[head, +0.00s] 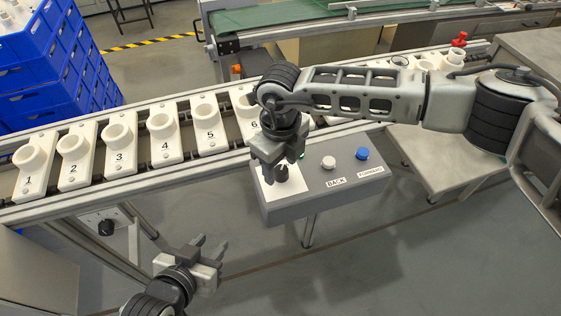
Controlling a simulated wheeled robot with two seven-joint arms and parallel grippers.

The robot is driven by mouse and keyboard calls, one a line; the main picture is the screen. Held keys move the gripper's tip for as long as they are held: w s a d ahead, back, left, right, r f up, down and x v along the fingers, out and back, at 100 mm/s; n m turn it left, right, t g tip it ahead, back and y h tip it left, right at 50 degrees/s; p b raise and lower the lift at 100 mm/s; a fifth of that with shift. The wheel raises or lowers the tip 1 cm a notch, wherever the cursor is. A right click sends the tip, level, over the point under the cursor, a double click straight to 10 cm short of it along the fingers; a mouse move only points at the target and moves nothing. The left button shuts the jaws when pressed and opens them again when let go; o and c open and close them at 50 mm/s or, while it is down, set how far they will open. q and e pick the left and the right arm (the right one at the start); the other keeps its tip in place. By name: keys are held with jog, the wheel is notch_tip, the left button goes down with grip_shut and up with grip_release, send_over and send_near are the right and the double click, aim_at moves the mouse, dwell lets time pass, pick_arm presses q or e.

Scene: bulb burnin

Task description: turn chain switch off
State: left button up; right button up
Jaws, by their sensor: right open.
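A grey control box (318,196) stands in front of the conveyor. A black rotary switch knob (282,174) sits on a white plate (285,191) at its left end. My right gripper (270,173) is open and points down at the knob, with its fingers close beside it. I cannot tell whether they touch it. The gripper hides part of the plate, and the switch's setting cannot be read. My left gripper (210,246) is open and empty, low in front of the conveyor, apart from the box.
The box also carries a white BACK button (328,162) and a blue FORWARD button (362,153). Numbered white sockets (119,135) line the conveyor. Another black knob (106,227) is below it. Blue crates (50,75) stand at back left. A grey table (440,160) is at right.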

jog(key=shift+f, duration=0.35)
jog(key=c, duration=1)
jog(key=shift+o, duration=0.2)
